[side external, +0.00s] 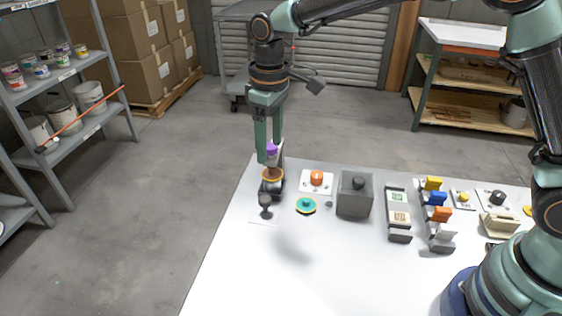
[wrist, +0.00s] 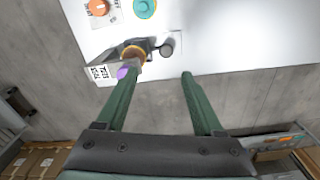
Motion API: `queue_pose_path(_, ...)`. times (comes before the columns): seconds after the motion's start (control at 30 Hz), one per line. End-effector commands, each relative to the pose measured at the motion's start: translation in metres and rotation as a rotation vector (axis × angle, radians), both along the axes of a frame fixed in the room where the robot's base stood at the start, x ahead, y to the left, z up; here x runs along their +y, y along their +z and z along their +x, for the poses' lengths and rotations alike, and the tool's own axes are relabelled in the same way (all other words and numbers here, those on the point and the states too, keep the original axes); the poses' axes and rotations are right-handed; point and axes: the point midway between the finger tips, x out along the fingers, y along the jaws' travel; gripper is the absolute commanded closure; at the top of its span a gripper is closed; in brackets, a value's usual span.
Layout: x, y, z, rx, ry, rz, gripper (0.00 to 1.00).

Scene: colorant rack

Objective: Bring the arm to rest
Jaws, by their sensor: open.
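My gripper (side external: 269,148) is above the far left corner of the white table (side external: 245,265), pointing down. In the wrist view its two green fingers (wrist: 157,74) are wide apart with nothing between them. A dark holder with an orange-yellow ring (side external: 272,175) stands below the fingers. The ring also shows in the wrist view (wrist: 133,53), beyond the left fingertip. A small purple piece (side external: 271,149) shows by the fingers and at the left fingertip in the wrist view (wrist: 123,72). I cannot tell whether that finger touches it.
An orange knob on a white plate (side external: 316,178), a teal disc (side external: 306,205) and a grey box (side external: 354,196) stand right of the holder. Several coloured blocks and switches line the table's right side. The table's front left is clear. A shelf (side external: 70,75) stands at left.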

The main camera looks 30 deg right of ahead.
Motion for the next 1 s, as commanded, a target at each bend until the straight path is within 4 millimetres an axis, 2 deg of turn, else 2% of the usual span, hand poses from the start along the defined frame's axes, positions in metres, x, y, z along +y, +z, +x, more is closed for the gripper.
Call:
queue_pose_path(0.2,-0.049,0.05,-0.022,-0.098,-0.121,0.037,0.31)
queue_pose_path(0.5,-0.113,0.089,-0.075,-0.237,-0.296,0.082,0.31)
queue_pose_path(0.8,-0.16,0.094,-0.134,-0.378,-0.46,0.119,0.31)
queue_pose_path(1.0,-0.175,0.085,-0.157,-0.437,-0.528,0.131,0.31)
